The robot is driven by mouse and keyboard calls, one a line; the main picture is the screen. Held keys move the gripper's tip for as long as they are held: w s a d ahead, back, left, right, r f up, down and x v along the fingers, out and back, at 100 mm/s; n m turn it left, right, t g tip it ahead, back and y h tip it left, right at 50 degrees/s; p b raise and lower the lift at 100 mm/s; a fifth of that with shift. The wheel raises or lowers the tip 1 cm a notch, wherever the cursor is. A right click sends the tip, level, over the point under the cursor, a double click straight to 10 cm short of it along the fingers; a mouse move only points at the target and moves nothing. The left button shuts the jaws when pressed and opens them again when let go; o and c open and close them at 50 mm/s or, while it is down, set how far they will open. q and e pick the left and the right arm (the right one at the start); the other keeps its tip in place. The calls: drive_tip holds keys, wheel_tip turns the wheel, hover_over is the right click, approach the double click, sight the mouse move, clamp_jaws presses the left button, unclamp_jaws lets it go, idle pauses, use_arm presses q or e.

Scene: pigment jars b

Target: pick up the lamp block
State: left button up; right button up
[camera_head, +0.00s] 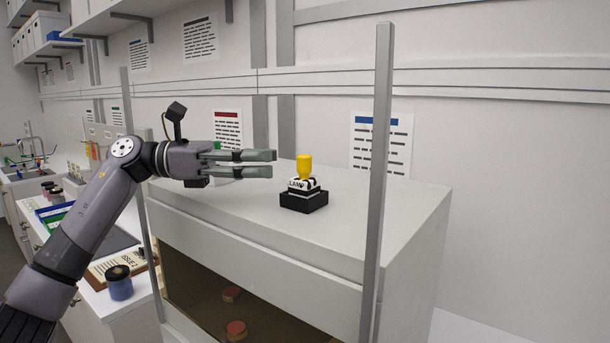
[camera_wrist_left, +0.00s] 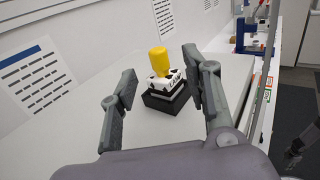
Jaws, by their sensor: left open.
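The lamp block has a yellow knob on top (camera_head: 304,165) and a white band with the word LAMP and black stripes (camera_head: 303,186). It stands upright in or on a black square base (camera_head: 303,202) on top of the white cabinet (camera_head: 380,225). My left gripper (camera_head: 274,163) is open and empty, level with the knob and a little to the left of it. In the left wrist view the lamp block (camera_wrist_left: 159,63) shows ahead, between the two spread fingers (camera_wrist_left: 160,92), apart from them.
A grey upright post (camera_head: 379,150) stands at the cabinet's front. Below the cabinet top, a compartment holds red-lidded jars (camera_head: 236,330). The cabinet top around the lamp block is clear.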

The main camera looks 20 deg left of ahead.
sight(302, 155)
use_arm(q)
drive_tip(key=p+x, duration=0.1)
drive_tip(key=x, duration=0.2)
drive_tip(key=shift+w+r, duration=0.1)
drive_tip(key=shift+r, duration=0.05)
drive_tip(key=p+x, duration=0.2)
drive_tip(key=x, duration=0.1)
drive_tip(key=shift+w+d+p, duration=0.1)
drive_tip(key=shift+d+p, duration=0.05)
drive_tip(key=shift+p, duration=0.2)
drive_tip(key=shift+w+d, duration=0.15)
drive_tip(key=shift+d, duration=0.45)
drive_tip(key=shift+a, duration=0.15)
drive_tip(key=shift+c, duration=1.2)
clamp_jaws()
use_arm(e)
drive_tip(key=shift+w+r, duration=0.35)
drive_tip(key=shift+r, duration=0.4)
drive_tip(key=shift+w+r, duration=0.3)
drive_tip(key=shift+r, duration=0.4)
drive_tip(key=shift+w+r, duration=0.35)
drive_tip(key=shift+r, duration=0.4)
